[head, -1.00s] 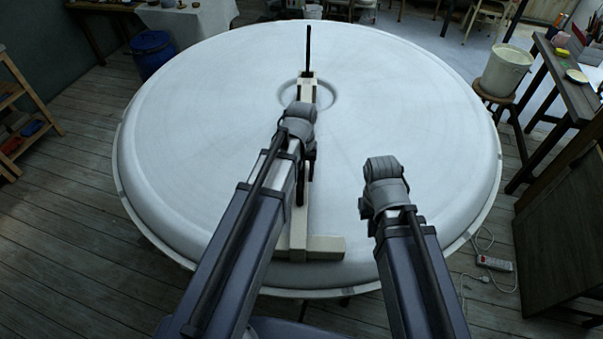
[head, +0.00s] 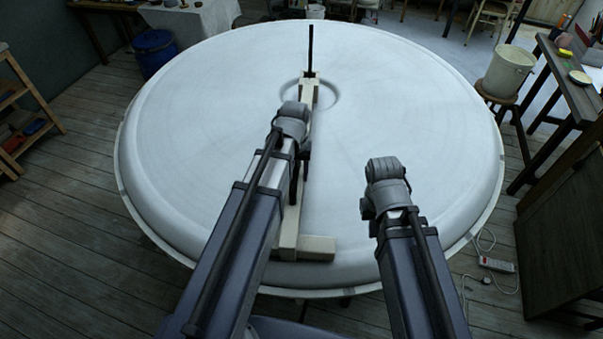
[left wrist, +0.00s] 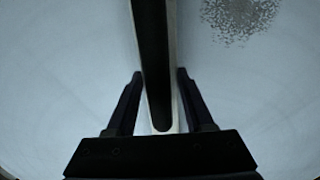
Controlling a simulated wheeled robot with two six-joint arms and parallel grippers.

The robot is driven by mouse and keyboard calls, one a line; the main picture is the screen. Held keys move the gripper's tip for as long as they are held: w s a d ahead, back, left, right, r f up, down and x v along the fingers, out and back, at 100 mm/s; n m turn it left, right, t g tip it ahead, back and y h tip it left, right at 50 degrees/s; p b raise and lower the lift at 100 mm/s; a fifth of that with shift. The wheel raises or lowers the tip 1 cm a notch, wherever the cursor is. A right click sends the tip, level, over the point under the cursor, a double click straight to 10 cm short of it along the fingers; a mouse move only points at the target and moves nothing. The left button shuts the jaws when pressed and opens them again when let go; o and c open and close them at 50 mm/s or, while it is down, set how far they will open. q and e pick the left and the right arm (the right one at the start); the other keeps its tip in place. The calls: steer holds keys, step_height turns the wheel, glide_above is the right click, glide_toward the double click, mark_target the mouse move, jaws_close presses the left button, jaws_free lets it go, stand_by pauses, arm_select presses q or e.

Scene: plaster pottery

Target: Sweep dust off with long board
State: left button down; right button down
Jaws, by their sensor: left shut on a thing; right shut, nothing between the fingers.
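A large white round plaster form (head: 200,120) fills the middle of the head view. A long cream board (head: 290,222) lies over it from the central post (head: 310,45) to the near rim, with a short crosspiece at its near end. In the left wrist view the board (left wrist: 173,60) has a dark slot along it. My left gripper (left wrist: 158,82) is shut on the board, one finger on each side. A patch of dark specks of dust (left wrist: 240,14) lies right of the board there. My right gripper (head: 366,208) is shut and empty, above the near right part of the form.
A white bucket on a stool (head: 507,70) and a dark table (head: 575,95) stand at the right. A blue barrel (head: 153,53) is at the back left, and shelves (head: 20,120) are at the left edge. A power strip (head: 497,265) lies on the floor.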

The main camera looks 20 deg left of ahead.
arm_select(q)
steer(key=shift+s+a+m, duration=0.2)
steer(key=shift+a+m, duration=0.1)
steer(key=shift+a, duration=0.8)
steer(key=shift+a, duration=0.15)
steer(key=shift+m, duration=0.4)
steer(key=shift+s+a, duration=0.15)
steer(key=shift+a, duration=0.85)
steer(key=shift+s+a, duration=0.1)
steer(key=shift+a, duration=0.9)
steer(key=shift+a, duration=0.1)
steer(key=shift+m, duration=0.5)
steer(key=shift+a, duration=2.05)
steer(key=shift+m, duration=0.5)
steer(key=shift+w+a, duration=0.1)
steer(key=shift+a, duration=2.05)
steer(key=shift+a, duration=0.1)
